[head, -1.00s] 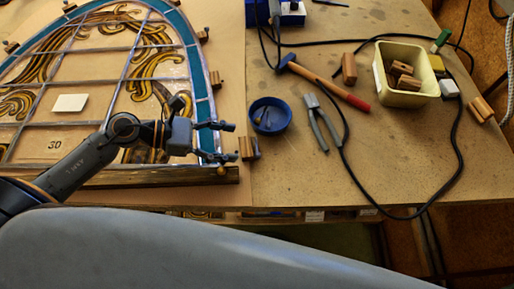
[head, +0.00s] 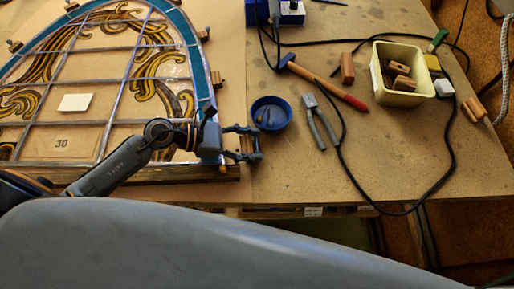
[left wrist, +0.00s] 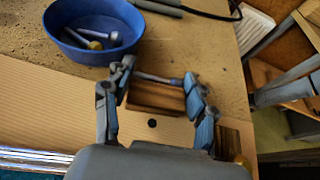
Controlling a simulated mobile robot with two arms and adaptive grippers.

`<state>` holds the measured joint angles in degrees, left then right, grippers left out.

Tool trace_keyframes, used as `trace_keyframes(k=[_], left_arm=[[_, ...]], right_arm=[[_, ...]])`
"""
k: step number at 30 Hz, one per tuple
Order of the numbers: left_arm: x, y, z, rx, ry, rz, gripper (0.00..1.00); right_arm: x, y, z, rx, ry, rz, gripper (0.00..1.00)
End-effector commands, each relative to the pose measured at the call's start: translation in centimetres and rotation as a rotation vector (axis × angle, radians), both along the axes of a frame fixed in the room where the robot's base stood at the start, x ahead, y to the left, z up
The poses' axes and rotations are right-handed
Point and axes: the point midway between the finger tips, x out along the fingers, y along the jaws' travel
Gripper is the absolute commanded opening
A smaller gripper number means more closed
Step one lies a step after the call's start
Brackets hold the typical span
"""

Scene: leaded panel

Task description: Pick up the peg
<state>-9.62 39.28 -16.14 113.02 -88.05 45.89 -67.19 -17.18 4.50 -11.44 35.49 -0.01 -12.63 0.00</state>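A small brown wooden block (left wrist: 155,96) lies on the bench by the panel's lower right corner, with a slim grey pin (left wrist: 157,79) along its far side in the left wrist view. I cannot tell whether the block or the pin is the peg. My left gripper (head: 250,144) is open, with its fingers either side of the block; it also shows in the left wrist view (left wrist: 158,74). The fingers partly hide the block in the head view, and contact is unclear. My right gripper is not in view.
The leaded panel (head: 108,84) lies to the left, with a wooden bar (head: 190,173) along its lower edge. A blue bowl (head: 271,114) with small items stands close beyond the gripper. Pliers (head: 320,122), a hammer (head: 325,82), a black cable and a cream tub (head: 405,95) lie further right.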

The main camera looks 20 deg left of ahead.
Motion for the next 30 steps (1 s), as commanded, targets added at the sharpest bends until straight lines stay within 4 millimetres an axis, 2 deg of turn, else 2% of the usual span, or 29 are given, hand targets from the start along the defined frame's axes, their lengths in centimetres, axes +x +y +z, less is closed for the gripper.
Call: trace_keyframes(k=[2, 3, 13, 17, 20, 23, 28, 30], left_arm=[[0.0, 0.0, 0.0, 0.000, 0.000, 0.000, 0.39], [0.0, 0.0, 0.0, 0.000, 0.000, 0.000, 0.36], [0.0, 0.1, 0.5, 0.001, 0.000, 0.000, 0.36], [0.0, 0.1, 1.6, 0.002, -0.004, -0.002, 0.36], [-0.1, 0.0, 3.3, 0.002, -0.006, -0.004, 0.36], [-1.6, -1.0, 5.2, 0.002, -0.005, -0.006, 0.36], [-4.7, -3.0, 9.6, 0.000, -0.008, -0.008, 0.36], [-6.5, -4.2, 10.1, -0.003, -0.003, -0.007, 0.36]], right_arm=[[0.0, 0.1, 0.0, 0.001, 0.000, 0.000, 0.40], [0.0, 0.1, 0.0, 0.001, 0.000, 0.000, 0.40], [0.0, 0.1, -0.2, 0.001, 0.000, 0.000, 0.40], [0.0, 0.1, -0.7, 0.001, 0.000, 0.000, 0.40], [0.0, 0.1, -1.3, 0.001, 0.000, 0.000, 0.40], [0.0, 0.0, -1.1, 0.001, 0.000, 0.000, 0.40], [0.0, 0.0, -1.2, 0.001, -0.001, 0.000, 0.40], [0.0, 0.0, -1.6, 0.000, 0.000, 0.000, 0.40]])
